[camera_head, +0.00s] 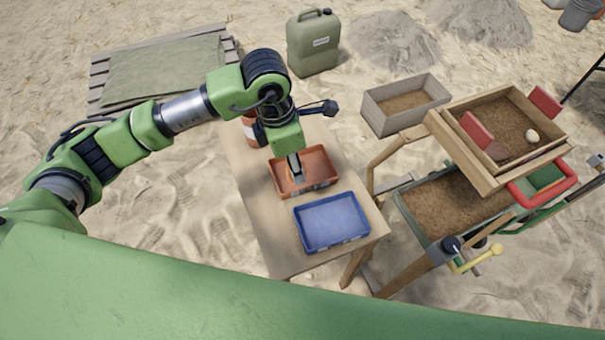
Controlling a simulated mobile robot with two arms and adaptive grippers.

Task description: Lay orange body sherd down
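My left gripper (295,168) points down into the orange tray (322,181) on the wooden table. Its fingertips are small and dark here, and I cannot tell whether they are apart or closed. I cannot make out the orange body sherd; it may be hidden at the fingertips or blend with the tray's colour. A blue tray (332,222) stands in front of the orange tray and looks empty. My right gripper is out of view.
The wooden table (262,220) has bare room left of the trays. An orange and white container (249,128) stands behind my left gripper. At right is a wooden sieve (470,165) holding a pale rounded piece (531,136), above a soil-filled tub (440,210).

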